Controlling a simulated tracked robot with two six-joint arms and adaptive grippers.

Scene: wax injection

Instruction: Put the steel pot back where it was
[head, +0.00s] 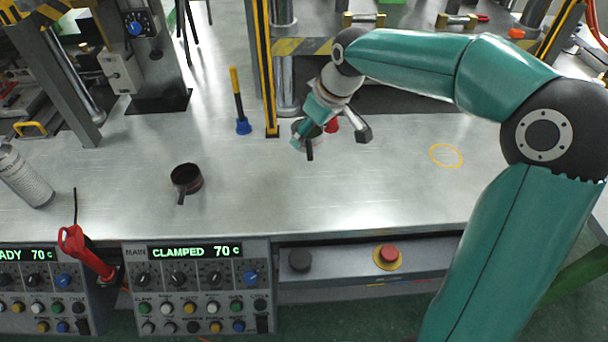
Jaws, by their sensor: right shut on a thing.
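My right gripper (303,137) is at the back middle of the bench, with its arm coming in from the right. It is shut on the steel pot (310,151), which is mostly hidden behind the fingers. A dark handle points toward the front, and a bit of grey body shows beside the fingers. I cannot tell whether the pot touches the bench. A yellow ring marking (446,155) lies empty on the bench to the right of the gripper. My left gripper is out of view.
A dark reddish pot (187,178) stands on the bench to the left. A blue-based tool with a yellow-black handle (239,100) stands near a striped post (264,70). A red object (332,125) is just behind my gripper. Control panels (197,290) line the front; the front-middle bench is clear.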

